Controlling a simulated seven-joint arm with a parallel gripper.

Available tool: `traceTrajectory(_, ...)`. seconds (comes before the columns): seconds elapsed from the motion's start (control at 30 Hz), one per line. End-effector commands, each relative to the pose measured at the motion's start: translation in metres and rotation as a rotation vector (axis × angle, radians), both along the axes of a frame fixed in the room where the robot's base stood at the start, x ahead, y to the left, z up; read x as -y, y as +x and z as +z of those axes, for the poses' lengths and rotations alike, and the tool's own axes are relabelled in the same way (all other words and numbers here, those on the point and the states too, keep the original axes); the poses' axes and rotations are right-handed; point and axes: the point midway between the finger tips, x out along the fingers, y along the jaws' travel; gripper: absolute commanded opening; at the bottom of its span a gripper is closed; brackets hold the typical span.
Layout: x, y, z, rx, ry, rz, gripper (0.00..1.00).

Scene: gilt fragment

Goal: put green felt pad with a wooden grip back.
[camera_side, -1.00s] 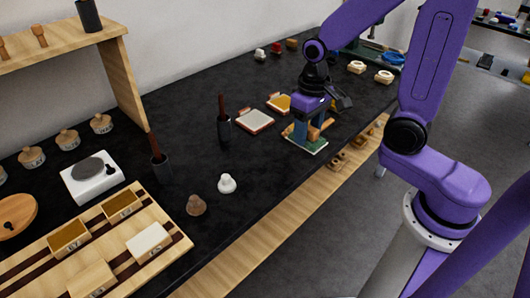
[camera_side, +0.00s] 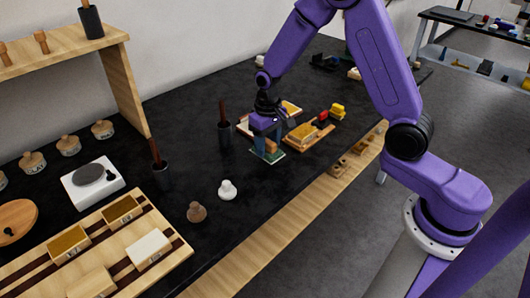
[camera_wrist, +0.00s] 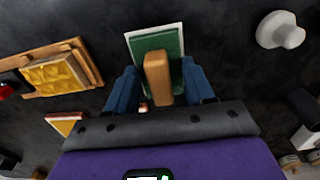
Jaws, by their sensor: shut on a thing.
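The green felt pad (camera_wrist: 153,42) shows in the wrist view with a pale edge and a block-like wooden grip (camera_wrist: 158,78). My gripper (camera_wrist: 160,88) has its two blue fingers on either side of the wooden grip and is shut on it. In the side view the green pad (camera_side: 267,156) is under my gripper (camera_side: 266,144), low over the black table or on it; I cannot tell which. My fingers hide most of the grip there.
A wooden tray with a gold slab (camera_side: 308,134) is right of my gripper. Behind my gripper are partly hidden trays. A dark cup with a brown handle (camera_side: 224,132) stands to the left. A white knob (camera_side: 227,190) and a brown knob (camera_side: 197,212) stand nearer the camera.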

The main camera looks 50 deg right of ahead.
Motion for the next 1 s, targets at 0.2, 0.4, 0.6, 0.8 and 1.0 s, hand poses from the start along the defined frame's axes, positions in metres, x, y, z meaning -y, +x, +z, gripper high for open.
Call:
traceTrajectory(0.2,-0.001,0.009,-0.011,0.000,0.000,0.000,0.28)
traceTrajectory(0.4,-0.001,0.009,-0.036,-0.002,0.000,0.001,0.28)
traceTrajectory(0.6,-0.001,0.010,-0.042,0.001,0.000,0.001,0.28)
traceTrajectory(0.8,-0.001,0.010,-0.042,0.001,0.000,0.001,0.28)
traceTrajectory(1.0,-0.001,0.010,-0.045,0.001,0.000,0.001,0.78)
